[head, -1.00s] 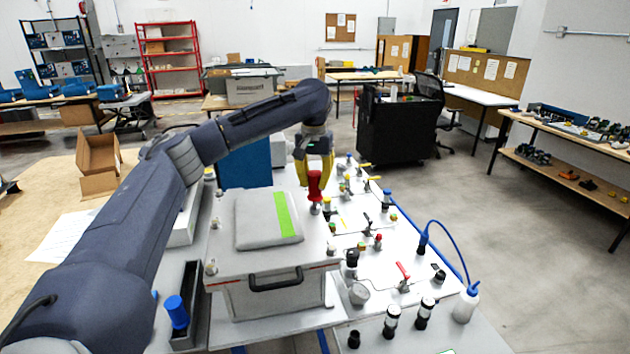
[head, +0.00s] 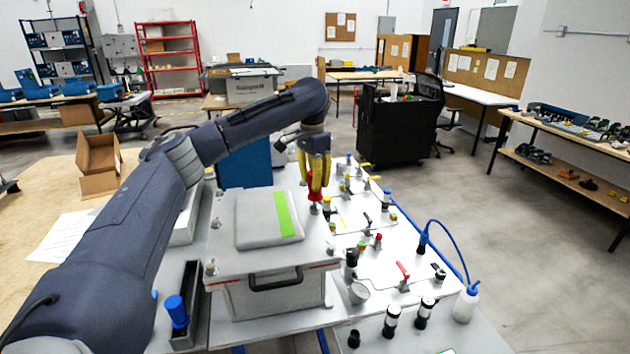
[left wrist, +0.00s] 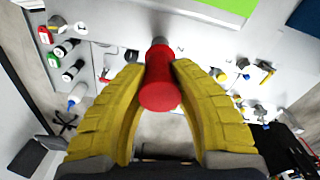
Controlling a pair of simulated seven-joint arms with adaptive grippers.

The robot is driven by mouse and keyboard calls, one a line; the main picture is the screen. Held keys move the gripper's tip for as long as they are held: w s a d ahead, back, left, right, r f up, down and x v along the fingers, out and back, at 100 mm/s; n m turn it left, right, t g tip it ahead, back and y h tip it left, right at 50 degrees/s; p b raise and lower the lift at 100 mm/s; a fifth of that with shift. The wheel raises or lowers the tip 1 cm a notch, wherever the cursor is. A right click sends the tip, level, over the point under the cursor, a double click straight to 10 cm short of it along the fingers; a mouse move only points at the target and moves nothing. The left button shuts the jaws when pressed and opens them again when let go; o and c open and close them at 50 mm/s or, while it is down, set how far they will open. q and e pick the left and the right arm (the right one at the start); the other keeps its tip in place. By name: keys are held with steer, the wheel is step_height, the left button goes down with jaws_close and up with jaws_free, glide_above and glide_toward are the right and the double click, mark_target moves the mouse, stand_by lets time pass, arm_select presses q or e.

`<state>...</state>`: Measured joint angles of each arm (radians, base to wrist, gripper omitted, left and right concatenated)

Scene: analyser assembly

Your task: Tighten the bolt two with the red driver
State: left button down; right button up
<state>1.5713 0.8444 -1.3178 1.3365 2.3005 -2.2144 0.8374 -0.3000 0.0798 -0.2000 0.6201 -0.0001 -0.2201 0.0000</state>
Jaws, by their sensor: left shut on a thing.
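The red driver (head: 315,193) stands upright at the back right corner of the analyser's lid (head: 230,262). My left gripper (head: 316,190) points down and is shut on the driver, its yellow fingers on either side of the handle. In the left wrist view the red handle (left wrist: 160,88) lies between the yellow fingertips (left wrist: 158,65). Bolts show at the lid's other corners, such as the front right bolt (head: 331,248) and the front left bolt (head: 211,267). The bolt under the driver is hidden or too small to make out. My right gripper is not in view.
A panel (head: 385,262) with several valves and fittings stands close on the right. A white bottle (head: 466,304) with a blue tube is at its front right.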

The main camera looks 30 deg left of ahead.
arm_select(q)
steer(key=m, duration=0.5)
steer(key=shift+m, duration=0.3)
steer(key=m, duration=0.4)
steer(key=shift+g, duration=0.3)
steer(key=c, duration=1.3)
jaws_free()
steer(key=shift+m, duration=0.3)
jaws_close()
